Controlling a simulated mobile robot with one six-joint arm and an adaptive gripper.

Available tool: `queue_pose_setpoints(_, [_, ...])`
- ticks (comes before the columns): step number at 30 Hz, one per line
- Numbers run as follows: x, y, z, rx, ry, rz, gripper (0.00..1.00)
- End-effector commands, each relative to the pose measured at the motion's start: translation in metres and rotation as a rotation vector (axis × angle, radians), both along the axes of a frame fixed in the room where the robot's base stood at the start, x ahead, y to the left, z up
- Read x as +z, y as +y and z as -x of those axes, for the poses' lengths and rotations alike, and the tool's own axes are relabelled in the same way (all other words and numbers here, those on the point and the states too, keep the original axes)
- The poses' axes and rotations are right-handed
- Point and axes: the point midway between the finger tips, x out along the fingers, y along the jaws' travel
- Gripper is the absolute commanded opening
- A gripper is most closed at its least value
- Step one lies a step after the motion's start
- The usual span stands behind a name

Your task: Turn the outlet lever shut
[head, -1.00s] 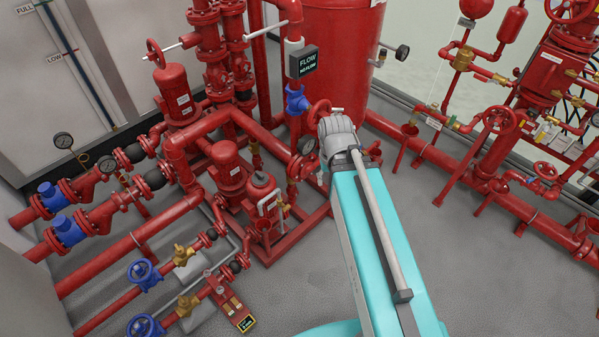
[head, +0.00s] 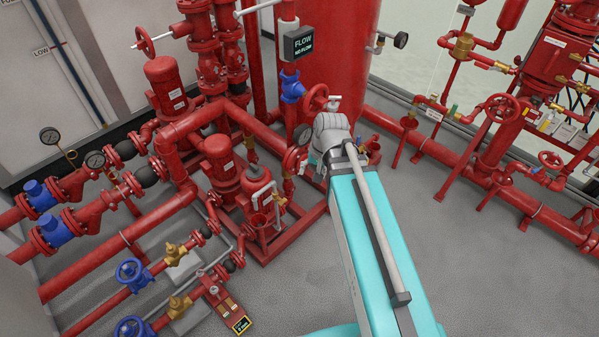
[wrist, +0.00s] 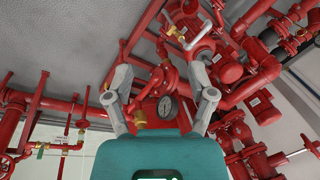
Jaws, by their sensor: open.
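My gripper (wrist: 160,72) is open and empty in the wrist view, its two grey fingers spread apart. Between and beyond the fingers are a round pressure gauge (wrist: 167,107), a brass fitting (wrist: 138,116) and a red handwheel (wrist: 157,82). A pale lever on a brass valve (wrist: 178,35) lies farther off, beyond the fingertips. I cannot tell for certain which lever is the outlet lever. In the head view the handwheel (head: 315,97) and gauge (head: 303,135) are just left of my wrist.
A large red tank (head: 340,60) and a FLOW sign (head: 298,42) stand behind. Red pumps and pipes (head: 222,165) crowd the left, with blue handwheels (head: 130,271) low down. More red piping (head: 495,150) runs along the right. Grey floor (head: 470,260) is clear at lower right.

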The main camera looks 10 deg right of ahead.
Motion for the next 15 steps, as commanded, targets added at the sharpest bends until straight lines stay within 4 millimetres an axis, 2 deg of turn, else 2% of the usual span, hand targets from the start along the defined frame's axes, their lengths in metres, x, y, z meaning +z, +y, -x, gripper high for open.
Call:
queue_pose_setpoints(1, [-0.019,0.001,-0.007,-0.027,-0.005,-0.023,0.71])
queue_pose_setpoints(15, [-0.096,0.013,-0.054,-0.281,-0.037,-0.251,0.71])
